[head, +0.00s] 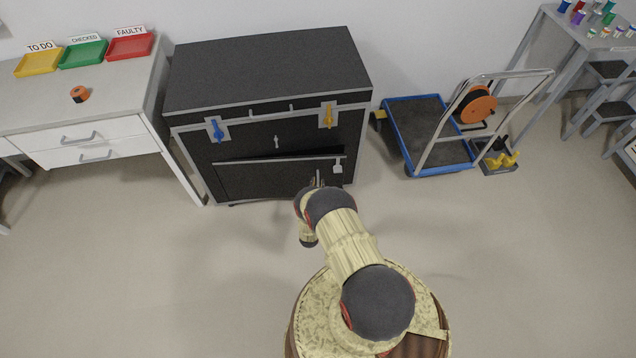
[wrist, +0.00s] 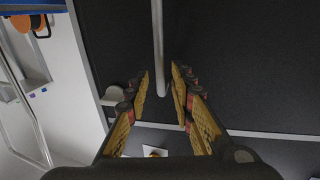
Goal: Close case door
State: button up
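A black case (head: 270,75) with grey edges stands against the wall. Its door (head: 262,178), low on the front, stands slightly ajar, with a dark gap above its right part. My gripper (head: 318,182) is at the door's right part, partly hidden by my arm. In the wrist view my gripper (wrist: 161,75) is open. A grey bar (wrist: 158,40) lies between the fingers with gaps on both sides; contact is not visible.
A blue-edged cart (head: 415,125) with an orange reel (head: 478,104) stands right of the case. A white desk (head: 85,115) with coloured trays stands to the left. The floor (head: 150,270) before the case is clear apart from my body.

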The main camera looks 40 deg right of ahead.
jog(key=shift+x, duration=1.15)
jog(key=shift+c, duration=1.2)
jog(key=c, duration=0.4)
